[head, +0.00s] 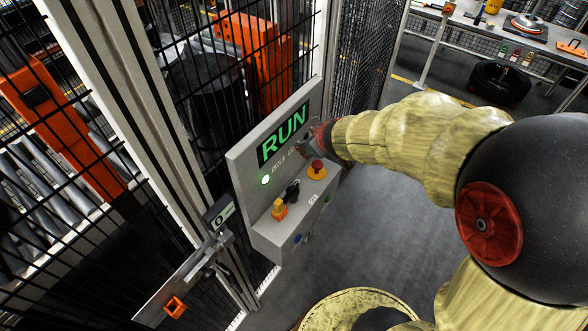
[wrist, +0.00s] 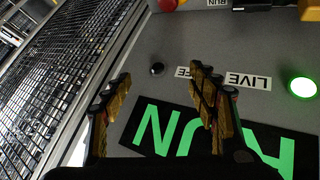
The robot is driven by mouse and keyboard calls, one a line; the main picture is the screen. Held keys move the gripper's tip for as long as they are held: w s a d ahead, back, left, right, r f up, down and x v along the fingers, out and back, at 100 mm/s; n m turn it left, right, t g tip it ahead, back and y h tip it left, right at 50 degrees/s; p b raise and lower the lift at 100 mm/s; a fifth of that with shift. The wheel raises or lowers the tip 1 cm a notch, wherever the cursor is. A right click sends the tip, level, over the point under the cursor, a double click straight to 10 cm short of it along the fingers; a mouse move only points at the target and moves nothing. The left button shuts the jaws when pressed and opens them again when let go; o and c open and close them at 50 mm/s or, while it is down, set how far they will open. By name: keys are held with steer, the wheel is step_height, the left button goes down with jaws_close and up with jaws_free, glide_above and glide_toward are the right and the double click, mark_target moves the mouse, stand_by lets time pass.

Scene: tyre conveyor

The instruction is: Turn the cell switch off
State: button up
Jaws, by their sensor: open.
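The grey control box (head: 240,166) hangs on the cell fence. Its display (head: 284,135) reads RUN in green, and the LIVE lamp (wrist: 302,88) glows green. On its lower ledge are a black switch-like part (head: 292,191), an orange-yellow part (head: 279,209) and a red button (head: 317,167) on a yellow base. I cannot tell which part is the cell switch. My gripper (head: 316,138) is at the box's right side, by the display. In the wrist view my gripper (wrist: 160,76) is open and empty, its fingers framing a dark lamp (wrist: 157,69) and partly covering its label.
A gate latch with an orange handle (head: 175,306) is below left. A bench (head: 466,17) and a tyre (head: 500,83) are at the back right. Grey floor (head: 375,210) is clear beside the box.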

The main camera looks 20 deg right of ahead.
steer(key=s+a+f+n+g+y+p, duration=0.1)
steer(key=a+f+g+y+p, duration=0.1)
steer(key=a+f+p, duration=0.1)
steer(key=n+g+y+p, duration=0.1)
steer(key=g+y+p, duration=0.1)
steer(key=g+p, duration=0.1)
glide_toward(293, 188)
steer(key=f, duration=0.1)
steer(key=b+x, duration=0.1)
steer(key=x, duration=0.3)
steer(key=b+x, duration=0.1)
steer(key=x, duration=0.3)
steer(key=shift+w+a+r, duration=0.1)
steer(key=shift+w+r, duration=0.05)
steer(key=shift+w, duration=0.05)
steer(key=c, duration=0.3)
steer(key=c, duration=0.7)
steer(key=shift+c, duration=0.8)
